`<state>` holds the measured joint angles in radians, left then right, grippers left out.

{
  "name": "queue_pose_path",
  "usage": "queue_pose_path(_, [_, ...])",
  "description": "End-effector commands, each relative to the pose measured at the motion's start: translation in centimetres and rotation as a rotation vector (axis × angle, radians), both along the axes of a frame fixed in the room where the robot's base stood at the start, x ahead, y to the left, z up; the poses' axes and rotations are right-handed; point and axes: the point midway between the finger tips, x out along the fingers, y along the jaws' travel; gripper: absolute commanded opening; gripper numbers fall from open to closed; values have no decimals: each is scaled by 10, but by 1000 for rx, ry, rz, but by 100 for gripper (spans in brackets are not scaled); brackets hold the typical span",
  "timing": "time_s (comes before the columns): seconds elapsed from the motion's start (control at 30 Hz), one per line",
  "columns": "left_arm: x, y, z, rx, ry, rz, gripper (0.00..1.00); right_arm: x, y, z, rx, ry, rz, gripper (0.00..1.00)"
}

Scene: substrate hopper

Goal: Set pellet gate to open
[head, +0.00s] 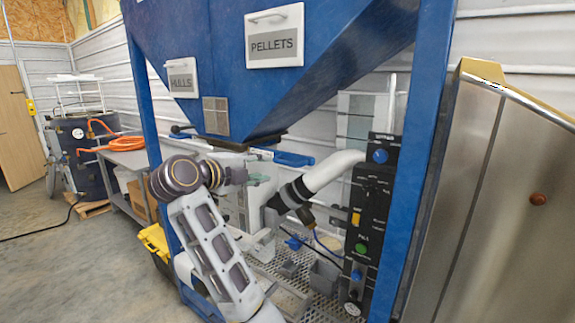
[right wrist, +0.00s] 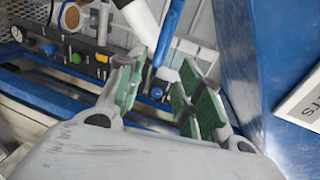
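The blue hopper carries a PELLETS sign (head: 275,45). A blue handle (head: 294,159), which looks like the pellet gate handle, sticks out to the right below the hopper's outlet. My right gripper (head: 262,170) is just left of the handle, slightly lower. In the right wrist view its green-padded fingers (right wrist: 160,75) are apart, and the blue handle (right wrist: 170,32) shows in line with the gap between them. I cannot tell whether they touch it. No gripper of my left arm is seen.
A HULLS sign (head: 181,78) hangs at left, with a black handle (head: 181,128) below it. A white hose (head: 330,172) and a black control panel (head: 371,220) stand right of my gripper. Blue posts (head: 425,110) frame the space. A steel cabinet (head: 510,200) stands far right.

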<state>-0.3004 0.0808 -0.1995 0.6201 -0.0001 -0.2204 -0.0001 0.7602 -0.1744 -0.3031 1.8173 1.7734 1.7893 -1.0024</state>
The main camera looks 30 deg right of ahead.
Motion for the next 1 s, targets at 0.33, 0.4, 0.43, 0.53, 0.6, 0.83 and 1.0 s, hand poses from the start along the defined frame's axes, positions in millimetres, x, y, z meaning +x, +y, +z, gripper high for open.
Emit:
queue_pose_path(0.33, [0,0,4,0,0,0,40,7,-16,-3,-1,1,-2,35])
queue_pose_path(0.4, [0,0,6,0,0,0,40,9,-23,-4,-2,1,-4,35])
queue_pose_path(0.43, [0,0,6,0,0,0,40,10,-25,-5,-2,1,-3,35])
queue_pose_path(0.53, [0,0,8,0,0,0,40,14,-35,-7,-2,1,-3,35])
queue_pose_path(0.6, [0,-1,10,-1,0,0,40,17,-41,-8,-1,1,-2,35])
queue_pose_path(0.83, [0,-1,15,-1,-1,0,40,26,-63,-13,-2,0,-3,35])
queue_pose_path(1.0, [0,-1,19,-1,-1,0,40,33,-80,-17,-2,1,-3,35])
